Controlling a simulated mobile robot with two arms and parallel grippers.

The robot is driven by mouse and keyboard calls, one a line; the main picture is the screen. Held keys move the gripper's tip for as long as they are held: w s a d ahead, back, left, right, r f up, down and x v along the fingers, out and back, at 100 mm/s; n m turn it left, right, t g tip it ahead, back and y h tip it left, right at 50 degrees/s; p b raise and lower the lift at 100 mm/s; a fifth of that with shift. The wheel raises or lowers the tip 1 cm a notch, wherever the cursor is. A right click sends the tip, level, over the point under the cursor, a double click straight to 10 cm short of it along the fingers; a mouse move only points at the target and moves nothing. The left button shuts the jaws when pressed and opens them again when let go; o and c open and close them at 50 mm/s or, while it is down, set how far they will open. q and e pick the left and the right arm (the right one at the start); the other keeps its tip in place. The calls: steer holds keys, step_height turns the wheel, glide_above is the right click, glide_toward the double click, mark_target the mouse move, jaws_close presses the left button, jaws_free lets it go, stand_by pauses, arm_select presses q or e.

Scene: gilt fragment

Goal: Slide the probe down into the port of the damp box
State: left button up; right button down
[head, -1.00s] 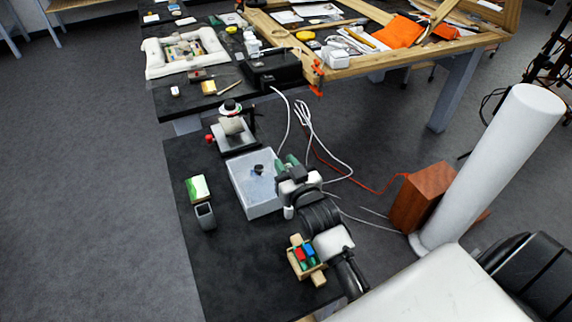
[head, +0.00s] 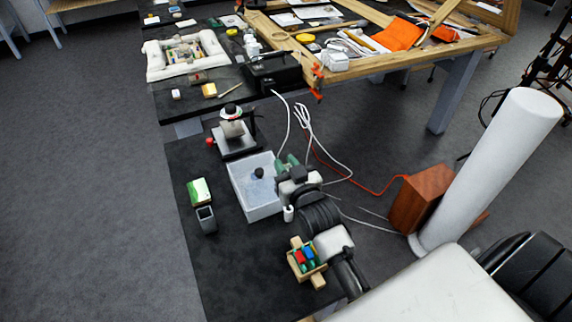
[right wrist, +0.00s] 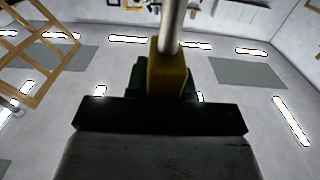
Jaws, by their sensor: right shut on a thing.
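The damp box (head: 262,211) is a pale box with a bluish-grey top on the black bench. A small round black fitting (head: 258,172), which looks like the port, stands on its top. My right gripper (head: 287,161), with green fingertips, is at the box's right side, by its far right corner. In the right wrist view it is shut on the probe, a metal rod (right wrist: 172,28) with a yellow-brown block (right wrist: 166,72) at its base. In the head view the probe is not clearly visible, and I cannot tell how its tip lies to the port. My left gripper is out of view.
A stand with a red knob (head: 211,141) is behind the box. A green-and-white pack (head: 199,190) and a grey open holder (head: 206,217) are to the left. A wooden rack (head: 306,261) sits near my right arm. White cables (head: 305,115) loop behind the gripper.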

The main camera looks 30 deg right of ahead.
steer(key=shift+p, duration=0.55)
stand_by(1.0)
steer(key=shift+f+b, duration=3.05)
steer(key=shift+f, duration=1.5)
steer(key=c, duration=0.9)
jaws_free()
step_height(320, 180, up, 4)
steer(key=shift+r+b, duration=0.1)
steer(key=shift+b, duration=0.3)
steer(key=s+d+r+b, duration=0.1)
steer(key=s+d+r, duration=0.5)
steer(key=s, duration=0.3)
steer(key=shift+s+d+r, duration=0.25)
steer(key=shift+s+r, duration=0.15)
